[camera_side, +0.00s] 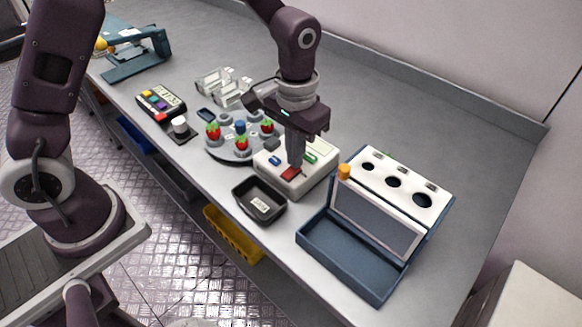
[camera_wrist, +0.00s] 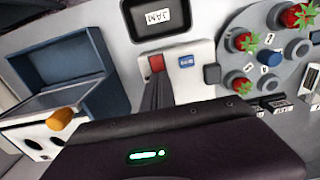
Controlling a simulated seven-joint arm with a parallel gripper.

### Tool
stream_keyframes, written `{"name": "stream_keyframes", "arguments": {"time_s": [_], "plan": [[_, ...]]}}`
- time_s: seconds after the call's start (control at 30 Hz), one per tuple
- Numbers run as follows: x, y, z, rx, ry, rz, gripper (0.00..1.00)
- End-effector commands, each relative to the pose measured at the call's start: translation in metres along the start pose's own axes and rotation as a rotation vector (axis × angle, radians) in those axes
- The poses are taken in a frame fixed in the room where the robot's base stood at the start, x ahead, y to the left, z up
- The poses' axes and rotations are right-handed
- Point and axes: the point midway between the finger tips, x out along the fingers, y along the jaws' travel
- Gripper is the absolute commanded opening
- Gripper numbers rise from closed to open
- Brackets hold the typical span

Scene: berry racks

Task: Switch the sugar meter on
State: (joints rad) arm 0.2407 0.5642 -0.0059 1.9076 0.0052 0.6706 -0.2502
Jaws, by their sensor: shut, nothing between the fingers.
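A white box (camera_side: 317,181) with a red switch (camera_side: 291,174), a blue switch (camera_side: 274,160) and a green one (camera_side: 310,157) stands on the bench. My gripper (camera_side: 295,165) is shut and empty, pointing down over this box close to the red switch; I cannot tell if it touches. In the wrist view the red switch (camera_wrist: 157,63) and blue switch (camera_wrist: 186,61) show just beyond the shut fingers (camera_wrist: 157,90). A dark keypad device (camera_side: 161,103) with coloured buttons lies further left. No readable name shows which device is the sugar meter.
A round grey rack (camera_side: 230,152) with strawberries is beside the box. A black labelled tray (camera_side: 260,208) lies in front. An open blue case (camera_side: 345,257) with an orange knob (camera_side: 344,171) stands right. Clear holders (camera_side: 222,84) stand behind. Bench at the back right is clear.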

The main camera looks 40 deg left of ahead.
Motion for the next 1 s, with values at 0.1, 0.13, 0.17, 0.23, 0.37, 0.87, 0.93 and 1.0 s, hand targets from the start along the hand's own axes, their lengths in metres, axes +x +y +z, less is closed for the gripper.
{"name": "stream_keyframes", "arguments": {"time_s": [0.1, 0.13, 0.17, 0.23, 0.37, 0.87, 0.93, 1.0], "plan": [[0.002, 0.000, 0.000, 0.000, 0.000, 0.000, 0.00], [0.002, 0.000, 0.000, 0.000, 0.000, 0.000, 0.00], [0.003, 0.000, 0.000, 0.000, 0.000, 0.000, 0.00], [0.004, 0.000, 0.000, 0.000, 0.001, 0.000, 0.00], [0.006, 0.000, 0.000, 0.000, 0.001, 0.000, 0.00], [-0.020, 0.000, -0.001, 0.000, 0.003, 0.001, 0.00], [-0.027, 0.000, -0.001, 0.000, 0.004, 0.001, 0.00], [-0.035, 0.000, -0.001, 0.000, 0.004, 0.001, 0.00]]}}
